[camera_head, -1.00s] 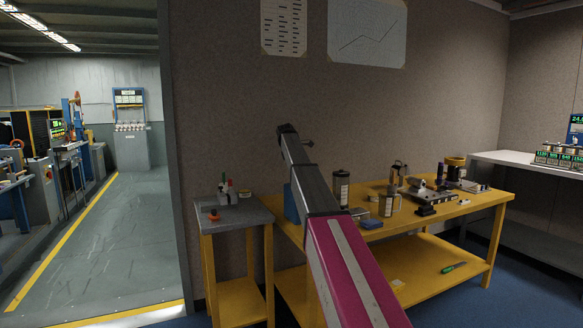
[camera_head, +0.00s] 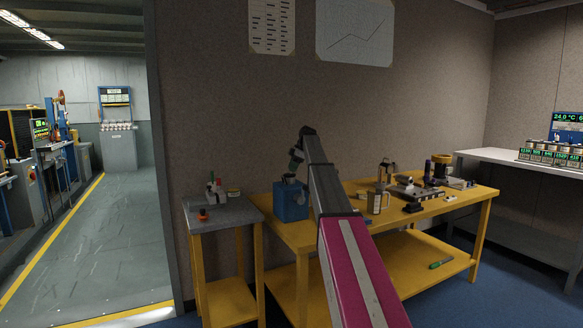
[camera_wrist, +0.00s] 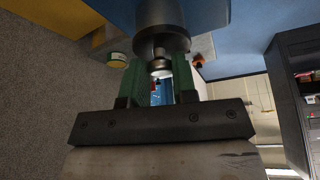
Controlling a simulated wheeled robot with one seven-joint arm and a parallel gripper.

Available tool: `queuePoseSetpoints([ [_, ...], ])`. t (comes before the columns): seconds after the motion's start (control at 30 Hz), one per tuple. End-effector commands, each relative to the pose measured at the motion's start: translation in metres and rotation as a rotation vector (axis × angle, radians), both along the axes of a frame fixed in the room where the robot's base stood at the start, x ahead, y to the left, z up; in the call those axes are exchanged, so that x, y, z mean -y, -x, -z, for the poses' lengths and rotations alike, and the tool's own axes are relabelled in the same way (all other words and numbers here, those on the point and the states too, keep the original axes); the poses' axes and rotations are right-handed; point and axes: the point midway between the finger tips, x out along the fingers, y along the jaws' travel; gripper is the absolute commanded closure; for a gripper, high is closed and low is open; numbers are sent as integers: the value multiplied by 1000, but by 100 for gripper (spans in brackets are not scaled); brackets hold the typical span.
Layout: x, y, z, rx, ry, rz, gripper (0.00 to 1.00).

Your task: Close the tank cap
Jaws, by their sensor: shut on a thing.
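The blue tank (camera_head: 291,206) stands at the left end of the yellow bench in the head view. A dark grey cap (camera_head: 290,179) shows at its top. My gripper (camera_head: 294,164) reaches down to it from above. In the wrist view, the green fingers of my gripper (camera_wrist: 160,85) stand on both sides of a round grey metal cap (camera_wrist: 162,42) and are shut on it. Blue shows beyond the cap. How the cap sits on the tank is hidden.
A small grey-topped stand (camera_head: 217,212) with a red knob and small bottles stands left of the tank. Mugs, tools and fittings crowd the yellow bench (camera_head: 400,222) on the right. A white-topped shelf (camera_head: 480,161) stands at the far right. A doorway opens on the left.

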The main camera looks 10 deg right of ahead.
Motion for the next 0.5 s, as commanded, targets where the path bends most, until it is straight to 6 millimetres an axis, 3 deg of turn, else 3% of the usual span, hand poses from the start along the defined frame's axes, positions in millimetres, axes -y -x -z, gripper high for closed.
queuePoseSetpoints([
  [0.27,1,0,3,-9,-29,1,98],
  [0.3,1,0,3,-9,-29,1,68],
  [0.37,1,0,3,-9,-28,1,48],
  [0.5,1,0,2,-9,-28,1,48],
])
